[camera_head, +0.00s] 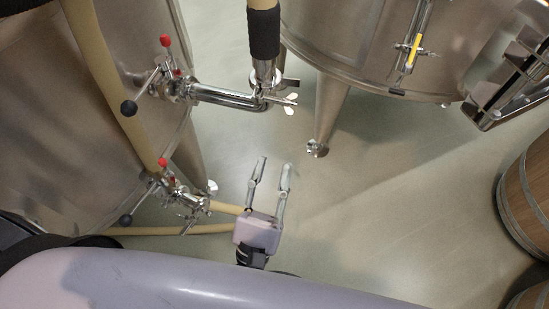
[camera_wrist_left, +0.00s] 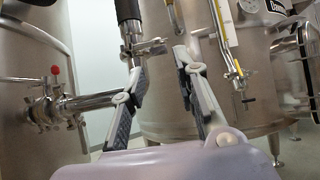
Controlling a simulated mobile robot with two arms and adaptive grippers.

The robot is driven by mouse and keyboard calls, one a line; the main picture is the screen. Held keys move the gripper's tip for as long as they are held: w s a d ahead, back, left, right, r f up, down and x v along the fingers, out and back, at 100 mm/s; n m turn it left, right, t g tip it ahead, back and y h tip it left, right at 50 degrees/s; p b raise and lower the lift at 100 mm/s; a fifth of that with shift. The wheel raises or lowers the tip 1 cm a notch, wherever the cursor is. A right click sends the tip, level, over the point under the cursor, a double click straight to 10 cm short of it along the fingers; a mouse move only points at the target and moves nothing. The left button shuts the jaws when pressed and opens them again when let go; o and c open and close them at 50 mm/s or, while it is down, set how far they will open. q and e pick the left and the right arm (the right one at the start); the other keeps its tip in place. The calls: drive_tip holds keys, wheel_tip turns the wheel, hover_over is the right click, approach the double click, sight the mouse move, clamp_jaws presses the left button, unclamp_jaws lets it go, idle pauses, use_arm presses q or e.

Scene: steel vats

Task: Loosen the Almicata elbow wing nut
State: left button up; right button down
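The elbow (camera_head: 235,97) is a polished steel pipe running right from a valve on the left vat. It ends in a clamp with a pale wing nut (camera_head: 290,103), under a hose with a black sleeve (camera_head: 264,35). My left gripper (camera_head: 275,162) is open and empty, below the wing nut in the head view and apart from it. In the left wrist view the elbow (camera_wrist_left: 88,101) lies left of the fingers, and the clamp (camera_wrist_left: 148,47) shows between the fingertips, farther off. The left finger partly covers the joint there. My right gripper is not in view.
Steel vats stand at left (camera_head: 60,120) and at upper right (camera_head: 380,40). A lower valve (camera_head: 180,195) with a beige hose is close to my left gripper. A vat leg (camera_head: 328,115) is to the right. Barrels (camera_head: 527,195) stand at far right. The middle floor is clear.

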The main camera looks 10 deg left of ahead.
sight(288, 105)
use_arm(q)
drive_tip(key=s+r+g+p, duration=0.7)
drive_tip(key=s+r+p, duration=0.1)
drive_tip(key=p, duration=1)
drive_tip(key=shift+y, duration=0.3)
drive_tip(key=w+p, duration=0.2)
drive_tip(key=w, duration=0.3)
drive_tip(key=w+p, duration=0.2)
drive_tip(key=w, duration=0.3)
drive_tip(key=w+p, duration=0.2)
drive_tip(key=w, duration=0.4)
drive_tip(key=shift+w+d, duration=0.1)
drive_tip(key=shift+d, duration=0.15)
drive_tip(key=shift+w+f, duration=0.15)
drive_tip(key=shift+w, duration=0.55)
drive_tip(key=shift+c, duration=0.2)
clamp_jaws()
